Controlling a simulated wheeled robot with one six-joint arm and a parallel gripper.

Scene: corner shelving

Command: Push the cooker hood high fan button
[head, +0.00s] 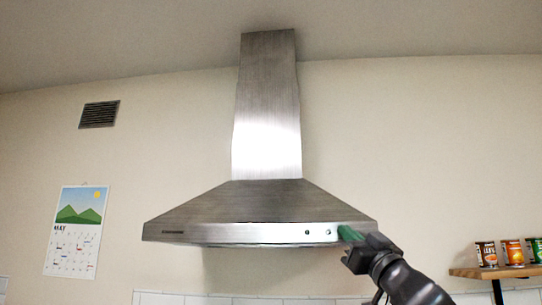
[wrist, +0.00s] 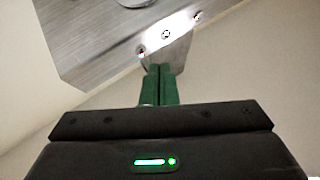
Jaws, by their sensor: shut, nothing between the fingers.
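The steel cooker hood (head: 260,205) hangs on the wall in the middle of the head view. Its front strip carries small round buttons (head: 328,232) toward the right end. In the wrist view the hood (wrist: 95,45) fills the upper left, with round buttons (wrist: 166,34) on its bright strip. My gripper (head: 345,232) is at the right end of the strip, just right of the visible buttons. Its green fingers (wrist: 159,70) are together and empty, with tips close to the strip's lower edge. I cannot tell whether they touch it, or which button is the high fan one.
A wooden shelf (head: 505,271) with several cans (head: 513,252) is at the far right. A calendar (head: 76,230) and a vent (head: 99,114) are on the wall at left.

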